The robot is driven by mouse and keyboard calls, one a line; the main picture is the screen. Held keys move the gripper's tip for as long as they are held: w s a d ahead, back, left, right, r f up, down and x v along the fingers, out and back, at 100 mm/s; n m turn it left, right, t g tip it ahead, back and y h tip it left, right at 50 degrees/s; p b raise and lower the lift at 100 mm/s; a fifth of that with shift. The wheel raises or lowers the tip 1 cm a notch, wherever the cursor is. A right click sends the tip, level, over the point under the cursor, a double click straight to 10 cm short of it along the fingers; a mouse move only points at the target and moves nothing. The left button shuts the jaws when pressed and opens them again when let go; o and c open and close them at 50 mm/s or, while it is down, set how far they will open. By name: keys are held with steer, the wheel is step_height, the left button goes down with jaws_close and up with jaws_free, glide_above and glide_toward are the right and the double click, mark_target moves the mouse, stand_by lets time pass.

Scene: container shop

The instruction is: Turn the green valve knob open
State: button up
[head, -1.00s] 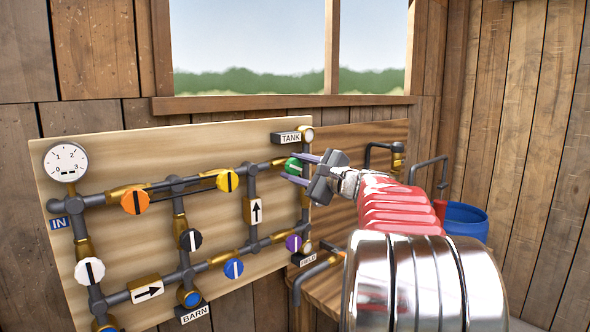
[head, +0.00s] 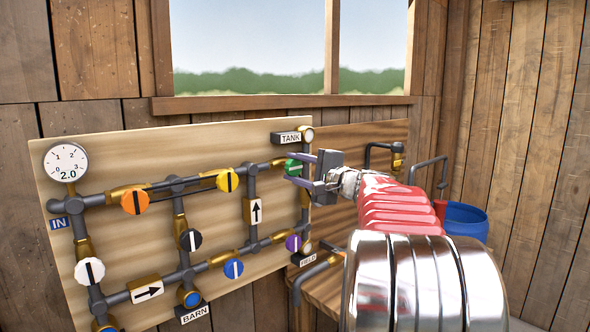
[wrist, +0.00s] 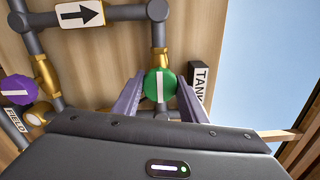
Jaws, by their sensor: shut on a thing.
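The green valve knob (head: 293,166) sits at the upper right of the pipe board, by the TANK label (head: 291,138). In the wrist view, the green knob (wrist: 160,85) lies between the two purple fingers of my gripper (wrist: 158,97). Its white bar stands upright there, in line with the pipe behind it. In the head view, my gripper (head: 296,168) reaches in from the right with one finger above and one below the knob. It is shut on the knob. The fingers hide part of the knob's edges in the head view.
Orange (head: 135,202), yellow (head: 228,180), black (head: 191,240), white (head: 90,271), blue (head: 233,268) and purple (head: 293,243) knobs share the board. The round gauge (head: 66,162) reads 2.0.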

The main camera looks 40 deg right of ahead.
steer(key=shift+a+f, duration=0.1)
steer(key=shift+f, duration=0.15)
steer(key=o, duration=0.8)
steer(key=shift+c, duration=0.2)
steer(key=o, duration=0.3)
steer(key=shift+r, duration=0.15)
steer(key=shift+s, duration=0.1)
steer(key=s, duration=1.3)
steer(key=shift+s, duration=0.3)
